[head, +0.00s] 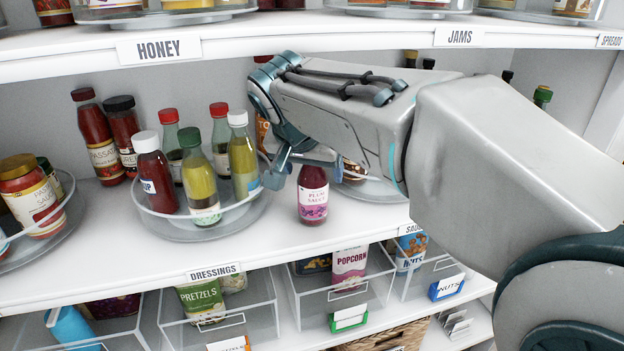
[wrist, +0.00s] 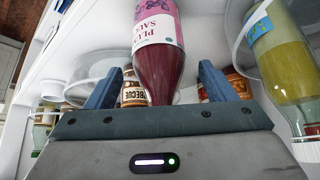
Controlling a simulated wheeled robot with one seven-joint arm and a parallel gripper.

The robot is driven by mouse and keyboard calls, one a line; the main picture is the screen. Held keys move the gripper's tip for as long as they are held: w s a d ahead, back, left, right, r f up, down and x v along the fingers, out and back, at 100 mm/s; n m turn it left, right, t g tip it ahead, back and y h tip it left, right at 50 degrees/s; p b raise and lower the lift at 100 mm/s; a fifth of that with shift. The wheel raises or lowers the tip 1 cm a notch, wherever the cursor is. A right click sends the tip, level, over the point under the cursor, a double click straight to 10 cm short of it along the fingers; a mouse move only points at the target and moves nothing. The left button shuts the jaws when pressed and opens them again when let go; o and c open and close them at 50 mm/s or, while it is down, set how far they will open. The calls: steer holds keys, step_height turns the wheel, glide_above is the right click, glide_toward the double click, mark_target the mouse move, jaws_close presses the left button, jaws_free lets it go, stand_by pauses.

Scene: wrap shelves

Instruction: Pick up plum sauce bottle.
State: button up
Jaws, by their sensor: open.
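The plum sauce bottle (head: 313,200), dark red with a pink and white label, stands upright on the middle shelf, right of the dressings turntable. My gripper (head: 298,168) is at its upper part in the head view, hiding the cap and neck. In the wrist view the bottle (wrist: 160,62) appears inverted, between the two blue fingers of my open gripper (wrist: 160,70). Gaps show on both sides of it. Whether either finger touches it is not clear.
The dressings turntable (head: 180,232) with several bottles stands close on the left; another turntable (head: 385,190) is behind my arm. The shelf above, labelled honey (head: 160,49), limits headroom. Clear bins (head: 340,290) sit below. Bare shelf lies in front of the bottle.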

steer(key=c, duration=1.4)
jaws_close()
